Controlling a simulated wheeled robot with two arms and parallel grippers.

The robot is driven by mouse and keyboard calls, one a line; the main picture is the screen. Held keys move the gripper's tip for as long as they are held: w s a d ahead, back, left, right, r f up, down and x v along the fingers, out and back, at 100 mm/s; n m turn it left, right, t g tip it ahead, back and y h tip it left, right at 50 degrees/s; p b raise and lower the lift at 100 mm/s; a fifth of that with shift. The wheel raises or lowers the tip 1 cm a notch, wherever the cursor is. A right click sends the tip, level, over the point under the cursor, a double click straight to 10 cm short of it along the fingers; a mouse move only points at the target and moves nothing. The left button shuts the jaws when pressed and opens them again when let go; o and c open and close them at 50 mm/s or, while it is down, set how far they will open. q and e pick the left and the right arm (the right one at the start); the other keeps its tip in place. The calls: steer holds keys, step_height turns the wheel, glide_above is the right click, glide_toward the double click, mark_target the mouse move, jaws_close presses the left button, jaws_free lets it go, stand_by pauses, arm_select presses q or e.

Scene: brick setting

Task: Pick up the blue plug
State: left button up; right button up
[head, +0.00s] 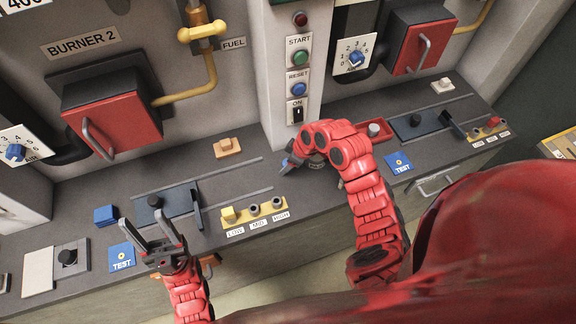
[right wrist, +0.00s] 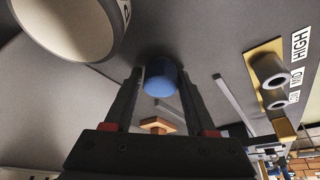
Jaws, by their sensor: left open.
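The blue plug (right wrist: 159,80) is a short blue cylinder near the middle of the right wrist view. It shows between the tips of my right gripper (right wrist: 159,85), with a narrow gap visible beside it; I see no firm contact. In the head view my right gripper (head: 290,165) is over the counter below the control column, mostly hidden by its own arm, and only a bit of blue (head: 285,162) shows there. My left gripper (head: 145,225) is open and empty, at the counter's front left.
A socket block (head: 254,211) marked LOW, MID and HIGH, with a yellow plug at LOW, lies by the counter's front edge. A blue block (head: 105,215) and a TEST plate (head: 122,257) are at left. An orange-tan block (head: 227,147) is at the back.

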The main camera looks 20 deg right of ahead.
jaws_close()
